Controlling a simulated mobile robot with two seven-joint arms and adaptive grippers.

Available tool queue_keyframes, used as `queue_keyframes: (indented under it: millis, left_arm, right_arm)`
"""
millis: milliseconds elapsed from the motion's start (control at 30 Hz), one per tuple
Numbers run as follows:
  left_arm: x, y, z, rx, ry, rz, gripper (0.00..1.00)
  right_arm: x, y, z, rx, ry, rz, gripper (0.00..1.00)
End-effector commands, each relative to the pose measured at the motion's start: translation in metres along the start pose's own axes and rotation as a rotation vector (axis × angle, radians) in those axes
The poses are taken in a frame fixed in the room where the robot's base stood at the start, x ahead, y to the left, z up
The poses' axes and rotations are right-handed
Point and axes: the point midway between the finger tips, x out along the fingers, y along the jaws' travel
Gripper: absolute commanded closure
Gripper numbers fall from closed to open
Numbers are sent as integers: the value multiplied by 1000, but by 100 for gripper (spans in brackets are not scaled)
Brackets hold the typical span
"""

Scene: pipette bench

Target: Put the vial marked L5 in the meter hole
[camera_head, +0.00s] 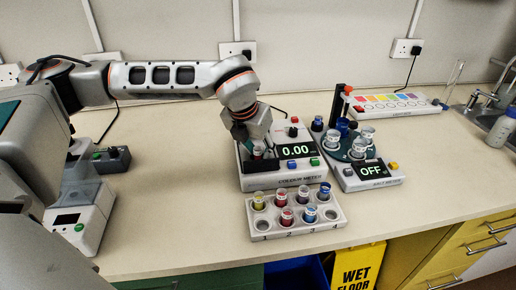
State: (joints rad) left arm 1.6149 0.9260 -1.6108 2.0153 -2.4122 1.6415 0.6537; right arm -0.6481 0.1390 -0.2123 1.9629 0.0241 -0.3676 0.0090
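The colour meter (283,179) stands mid-bench, its display reading 0.00. My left gripper (258,146) points down over the left part of the meter. A white vial rack (297,229) in front holds yellow, red and blue vials in two rows, with the front row's two end holes empty. Vial labels are too small to read, so L5 cannot be picked out. My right gripper is not in view.
Right of the meter stands a second device (377,183) reading OFF, with vials on a round green holder. A strip with coloured patches (392,104) lies behind. A balance-like device (78,225) is at the left. Bare bench lies left of the rack.

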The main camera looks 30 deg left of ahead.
Motion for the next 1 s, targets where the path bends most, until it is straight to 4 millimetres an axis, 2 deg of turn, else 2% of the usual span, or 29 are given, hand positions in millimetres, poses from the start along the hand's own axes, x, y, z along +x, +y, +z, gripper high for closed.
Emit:
queue_keyframes:
  millis: [33, 167, 367, 700, 833, 1000]
  left_arm:
    - [5, 1, -7, -1, 19, 4, 67]
    - [3, 1, -7, -1, 20, 4, 67]
    - [-15, 0, 1, -1, 14, 2, 67]
    - [-89, 0, 3, -1, 6, 1, 67]
    - [-110, 0, 3, -1, 5, 1, 67]
    - [-126, 0, 3, -1, 6, 1, 67]
  right_arm:
    - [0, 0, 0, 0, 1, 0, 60]
    - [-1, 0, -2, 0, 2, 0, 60]
    - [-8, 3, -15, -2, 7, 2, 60]
    - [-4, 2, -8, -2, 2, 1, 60]
    - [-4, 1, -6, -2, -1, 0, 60]
    - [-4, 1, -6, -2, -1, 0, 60]
